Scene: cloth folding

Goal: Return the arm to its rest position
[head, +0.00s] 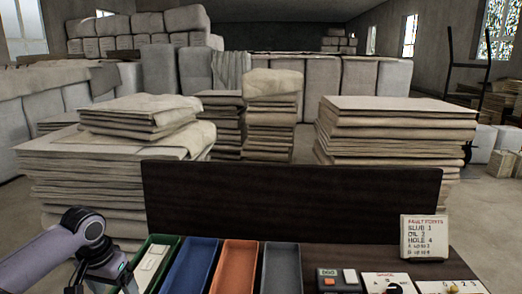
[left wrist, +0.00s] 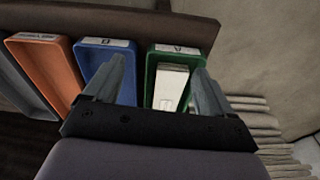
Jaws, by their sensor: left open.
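My left arm enters the head view at the lower left, with its wrist (head: 90,240) bent down beside the green tray (head: 174,246). In the left wrist view my left gripper (left wrist: 158,72) is open, its two grey fingers apart with nothing between them. Beyond the fingers lies the green tray (left wrist: 151,63), with a pale flat piece (left wrist: 172,86) inside; this piece also shows in the head view (head: 150,263). I cannot tell the exact height of the fingers above the trays. My right gripper is not in view.
Blue (head: 196,268), orange (head: 238,268) and grey (head: 281,268) trays stand in a row on the dark table (head: 440,262). Button boxes (head: 338,280) and a "FAULT POINTS" card (head: 424,238) are at the right. A dark upright panel (head: 290,200) stands behind, with cloth stacks (head: 395,130) beyond.

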